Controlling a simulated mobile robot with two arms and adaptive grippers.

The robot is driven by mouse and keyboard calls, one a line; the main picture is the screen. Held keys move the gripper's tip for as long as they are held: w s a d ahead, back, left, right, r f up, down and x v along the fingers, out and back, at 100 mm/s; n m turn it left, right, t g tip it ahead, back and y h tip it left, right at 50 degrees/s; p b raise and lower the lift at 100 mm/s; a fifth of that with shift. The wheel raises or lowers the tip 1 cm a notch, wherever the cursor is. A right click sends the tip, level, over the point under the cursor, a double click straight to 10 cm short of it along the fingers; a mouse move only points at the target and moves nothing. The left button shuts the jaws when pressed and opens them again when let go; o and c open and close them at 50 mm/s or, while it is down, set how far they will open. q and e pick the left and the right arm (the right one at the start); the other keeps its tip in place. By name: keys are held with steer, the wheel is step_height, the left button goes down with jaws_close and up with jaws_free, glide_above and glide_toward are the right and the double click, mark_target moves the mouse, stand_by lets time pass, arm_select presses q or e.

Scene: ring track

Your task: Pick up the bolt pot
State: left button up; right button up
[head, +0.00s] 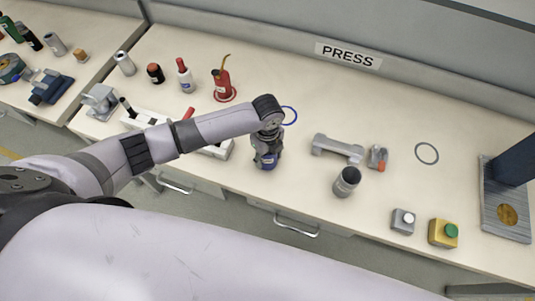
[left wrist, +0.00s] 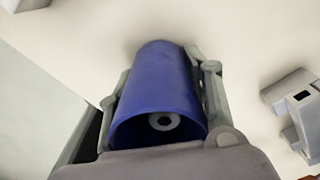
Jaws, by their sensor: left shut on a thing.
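The bolt pot is a dark blue cup (left wrist: 155,85). In the left wrist view it lies between the two fingers of my left gripper (left wrist: 160,105), with its open mouth toward the camera and a grey ring-shaped piece inside. I cannot tell whether the pot touches the bench. My right gripper is not in view.
A blue ring outline (head: 290,115) lies just behind my left gripper. A grey bracket (head: 337,148) and a dark-mouthed grey cup (head: 346,181) stand to the right. A red oil can (head: 222,82) stands behind. A white rack (head: 146,119) is partly behind my left arm.

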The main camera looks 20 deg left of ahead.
arm_select(q)
steer(key=shift+c, duration=1.3)
